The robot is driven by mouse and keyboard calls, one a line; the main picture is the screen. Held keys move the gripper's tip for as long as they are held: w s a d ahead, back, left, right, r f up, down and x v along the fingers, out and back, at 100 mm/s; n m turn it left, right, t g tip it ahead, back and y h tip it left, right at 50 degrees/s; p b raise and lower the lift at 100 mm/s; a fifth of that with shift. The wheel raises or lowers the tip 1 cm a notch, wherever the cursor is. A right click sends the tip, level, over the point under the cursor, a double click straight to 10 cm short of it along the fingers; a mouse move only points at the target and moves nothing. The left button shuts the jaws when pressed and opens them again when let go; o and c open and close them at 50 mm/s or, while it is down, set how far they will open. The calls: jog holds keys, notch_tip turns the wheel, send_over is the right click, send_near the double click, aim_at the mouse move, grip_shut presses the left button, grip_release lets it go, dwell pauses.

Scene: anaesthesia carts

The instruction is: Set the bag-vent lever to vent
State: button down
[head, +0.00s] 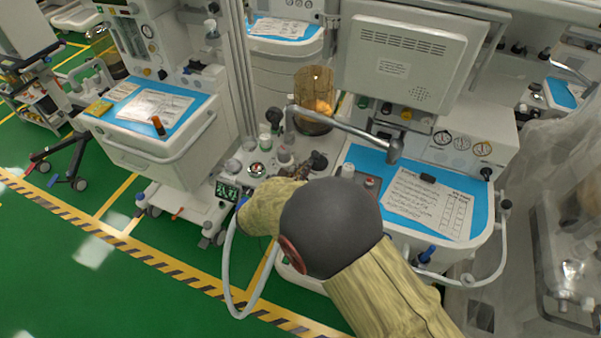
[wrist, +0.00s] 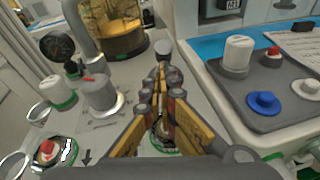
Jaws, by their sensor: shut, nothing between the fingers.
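The bag-vent lever is not plain to tell apart. A grey cylindrical fitting with a red mark on top (wrist: 100,93) stands left of my gripper in the wrist view and may carry it; a small black knob (wrist: 71,67) shows just beyond its left side. My gripper (wrist: 164,80) is shut and empty above the light grey work surface, right of that fitting and apart from it. A grey rounded knob (wrist: 163,47) shows just beyond the fingertips; contact with it cannot be told. In the head view my arm hides much of this area. The fingers cover what lies directly beneath them.
An amber canister (head: 314,92) stands behind, with a grey pipe arm (head: 345,128) crossing to the right. A gauge (wrist: 57,45) is at the left.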

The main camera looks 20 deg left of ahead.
jog(key=shift+w+r+p, duration=0.1)
jog(key=shift+r+p, duration=0.05)
jog(key=shift+p, duration=0.2)
jog(key=shift+r+g+p, duration=0.15)
jog(key=shift+g+p, duration=0.15)
jog(key=shift+p, duration=0.2)
